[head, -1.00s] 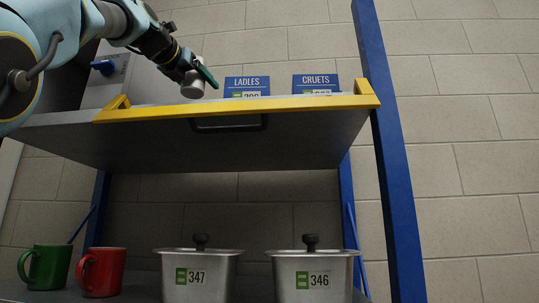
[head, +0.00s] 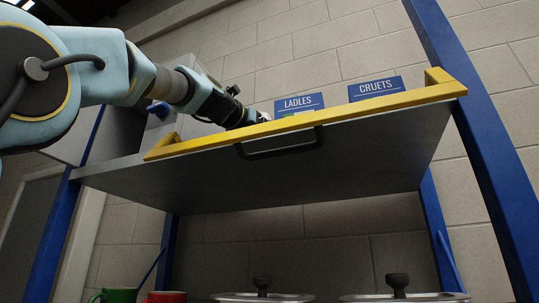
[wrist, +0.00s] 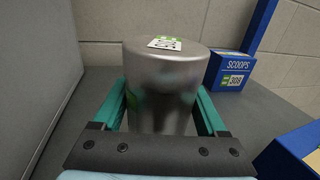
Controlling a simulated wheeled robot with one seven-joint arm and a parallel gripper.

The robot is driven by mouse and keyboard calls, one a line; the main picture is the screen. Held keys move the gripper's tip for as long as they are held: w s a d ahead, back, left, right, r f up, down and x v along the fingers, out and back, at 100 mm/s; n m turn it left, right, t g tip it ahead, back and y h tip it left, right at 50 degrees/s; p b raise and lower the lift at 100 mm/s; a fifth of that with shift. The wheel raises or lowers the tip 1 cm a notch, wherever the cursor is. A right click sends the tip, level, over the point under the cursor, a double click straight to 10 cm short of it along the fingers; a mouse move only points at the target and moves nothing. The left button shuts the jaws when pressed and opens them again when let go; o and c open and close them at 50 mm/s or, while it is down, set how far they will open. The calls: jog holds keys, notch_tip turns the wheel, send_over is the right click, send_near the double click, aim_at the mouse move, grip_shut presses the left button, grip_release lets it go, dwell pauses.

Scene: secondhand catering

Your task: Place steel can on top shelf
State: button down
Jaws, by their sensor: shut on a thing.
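The steel can (wrist: 163,85) is a plain metal cylinder with a green-and-white label on its top. In the wrist view it sits between the teal fingers of my gripper (wrist: 162,110), which is shut on it. In the head view my gripper (head: 258,118) is low over the top shelf (head: 290,175), behind its yellow front rail. The rail hides most of the fingers and can there. The can's base is hidden, so I cannot tell whether it touches the shelf.
Blue boxes labelled LADLES (head: 299,103) and CRUETS (head: 376,89) stand right of my gripper. A blue SCOOPS box (wrist: 231,71) is beyond the can at right. A grey panel (wrist: 35,75) is at left. Lidded pans and mugs are below.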

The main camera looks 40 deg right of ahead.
jog(key=shift+f, duration=1.9)
grip_release()
jog(key=shift+f, duration=0.1)
jog(key=b+v, duration=0.5)
jog(key=v, duration=0.5)
jog(key=shift+s+a+b, duration=0.1)
jog(key=shift+a+b, duration=0.2)
jog(key=shift+b, duration=0.1)
jog(key=shift+v, duration=0.75)
